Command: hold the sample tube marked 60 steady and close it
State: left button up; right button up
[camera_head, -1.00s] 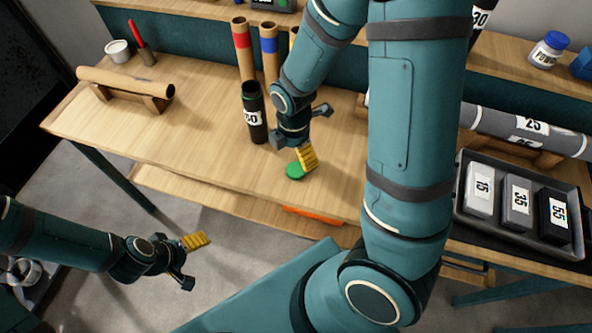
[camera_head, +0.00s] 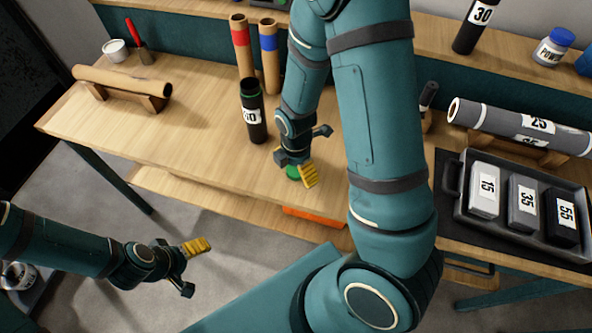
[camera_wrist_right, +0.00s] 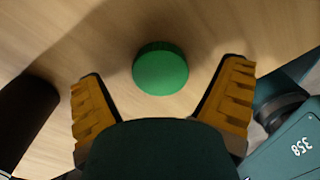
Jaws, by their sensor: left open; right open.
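The black sample tube (camera_head: 254,122) stands upright on the table, its top open with a green rim. Its white label is partly readable as "60". A round green cap (camera_head: 292,172) lies on the table to the tube's right, partly hidden by my right gripper (camera_head: 298,172). In the right wrist view the green cap (camera_wrist_right: 160,69) lies beyond and between the spread yellow fingers of my right gripper (camera_wrist_right: 163,105), not gripped. A dark shape at that view's left edge may be the tube. My left gripper (camera_head: 192,266) is open and empty, off the table's front edge at lower left.
Red-banded (camera_head: 242,50) and blue-banded (camera_head: 269,58) cardboard tubes stand behind the black tube. A cardboard roll (camera_head: 122,81) rests on a wooden cradle at left. A grey tray (camera_head: 459,212) with labelled blocks and a grey roll (camera_head: 500,117) are at right. The table's left middle is clear.

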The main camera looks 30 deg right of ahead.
aim_at(296, 169)
jog(key=shift+f, duration=0.35)
jog(key=c, duration=0.9)
notch_tip(296, 169, up, 9)
jog(key=p, duration=0.2)
jog(key=shift+f+p, duration=0.1)
jog(key=shift+p, duration=0.25)
pick_arm(q)
jog(key=shift+w+r, duration=0.15)
jog(key=shift+r, duration=0.55)
jog(key=shift+w+r, duration=0.15)
jog(key=shift+r, duration=0.55)
pick_arm(e)
jog(key=shift+r, duration=0.65)
pick_arm(q)
jog(key=shift+o, duration=0.3)
